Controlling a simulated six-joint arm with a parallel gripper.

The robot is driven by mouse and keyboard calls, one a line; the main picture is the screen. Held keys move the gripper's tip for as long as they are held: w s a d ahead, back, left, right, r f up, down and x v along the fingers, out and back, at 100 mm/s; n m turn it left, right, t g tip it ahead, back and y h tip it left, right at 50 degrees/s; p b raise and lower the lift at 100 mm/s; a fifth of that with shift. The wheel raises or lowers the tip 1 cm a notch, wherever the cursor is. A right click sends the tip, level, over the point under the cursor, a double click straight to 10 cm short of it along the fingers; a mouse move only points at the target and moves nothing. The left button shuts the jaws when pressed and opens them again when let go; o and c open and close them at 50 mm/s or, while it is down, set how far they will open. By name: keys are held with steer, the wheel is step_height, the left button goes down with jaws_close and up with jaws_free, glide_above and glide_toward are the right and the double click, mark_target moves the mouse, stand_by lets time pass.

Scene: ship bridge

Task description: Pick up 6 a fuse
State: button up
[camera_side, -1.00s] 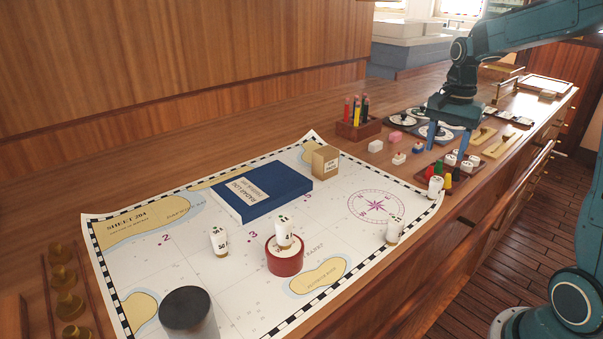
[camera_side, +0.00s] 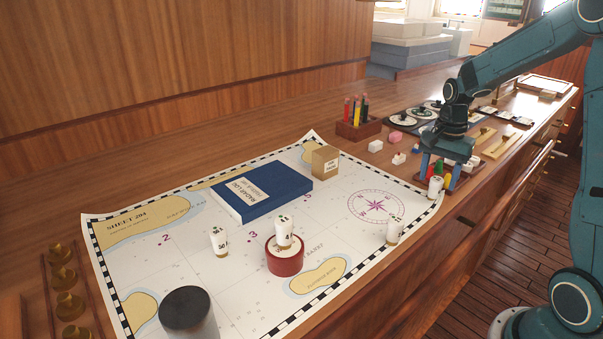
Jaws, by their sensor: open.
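White cylindrical fuses with dark marks stand on and near the chart. One (camera_side: 435,187) stands at the chart's right corner; another (camera_side: 394,231) is near the right border. One (camera_side: 219,241) stands left of centre, and one (camera_side: 284,234) stands on a round red base (camera_side: 284,259). More white pieces sit in a dark red tray (camera_side: 466,178) at the right, partly hidden by my gripper. My gripper (camera_side: 440,177) is open, fingers down, over the tray's left part, just behind the corner fuse. Whether anything lies between its fingers is unclear. I cannot read which fuse is marked 6.
A blue book (camera_side: 262,187) and a cardboard box (camera_side: 325,160) lie on the chart (camera_side: 190,285). A pen holder (camera_side: 358,128), small blocks (camera_side: 375,146) and dark panels with round dials stand behind. A dark cylinder (camera_side: 188,313) is at the front.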

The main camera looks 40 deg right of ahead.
mark_target(438, 179)
steer(key=shift+f, duration=1.65)
steer(key=c, duration=1.1)
